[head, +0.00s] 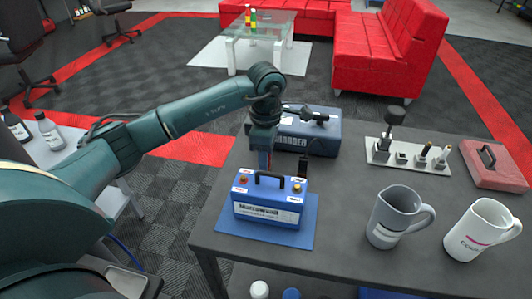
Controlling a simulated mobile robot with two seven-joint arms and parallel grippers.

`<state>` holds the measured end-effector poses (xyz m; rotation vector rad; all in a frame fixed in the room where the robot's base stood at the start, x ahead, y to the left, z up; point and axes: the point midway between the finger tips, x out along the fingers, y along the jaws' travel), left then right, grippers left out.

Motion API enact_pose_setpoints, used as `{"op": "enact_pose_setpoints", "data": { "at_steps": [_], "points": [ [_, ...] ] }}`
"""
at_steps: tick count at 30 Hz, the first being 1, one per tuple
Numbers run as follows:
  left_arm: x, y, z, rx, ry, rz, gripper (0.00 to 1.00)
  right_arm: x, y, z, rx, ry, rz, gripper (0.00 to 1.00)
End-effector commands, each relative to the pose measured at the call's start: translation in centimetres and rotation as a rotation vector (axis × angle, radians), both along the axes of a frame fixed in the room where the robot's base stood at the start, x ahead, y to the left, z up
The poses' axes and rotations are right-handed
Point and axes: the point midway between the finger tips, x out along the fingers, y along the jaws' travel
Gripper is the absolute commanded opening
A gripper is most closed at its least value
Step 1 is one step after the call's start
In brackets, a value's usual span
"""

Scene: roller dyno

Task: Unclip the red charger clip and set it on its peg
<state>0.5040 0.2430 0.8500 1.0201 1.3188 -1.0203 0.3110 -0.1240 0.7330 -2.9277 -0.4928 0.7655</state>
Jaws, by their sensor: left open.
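A blue battery (268,207) with a black carry handle stands on a blue mat (232,226). A red terminal shows at its left end and a small black clip (298,184) at its right end. My left gripper (264,160) is open and points down just behind the battery's handle. The blue charger (322,142) stands behind, partly hidden by my left arm. A pale plate (434,167) with several upright posts stands right of it. My right gripper is out of view.
A grey mug (388,217) and a white mug (481,232) stand at the table's front right. A red case (492,165) lies at the right edge. A dark object (307,114) rests on the charger. Bare grey tabletop (340,190) lies between the battery and the mugs.

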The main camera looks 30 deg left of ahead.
Motion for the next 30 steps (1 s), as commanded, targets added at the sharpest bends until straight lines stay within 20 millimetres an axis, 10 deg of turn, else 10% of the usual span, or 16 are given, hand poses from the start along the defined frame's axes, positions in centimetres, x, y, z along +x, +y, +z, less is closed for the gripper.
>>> {"op": "enact_pose_setpoints", "data": {
  "at_steps": [5, 21, 30],
  "points": [
    [0.0, 0.0, 0.0, 0.0, 0.0, 0.0, 0.41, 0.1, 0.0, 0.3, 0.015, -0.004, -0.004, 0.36],
    [0.1, 0.0, 11.2, 0.0, -0.003, 0.0, 0.41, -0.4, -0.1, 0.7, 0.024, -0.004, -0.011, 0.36],
    [0.0, 0.0, 13.2, 0.0, 0.001, 0.0, 0.41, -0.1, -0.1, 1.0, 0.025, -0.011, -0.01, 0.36]
  ]
}}
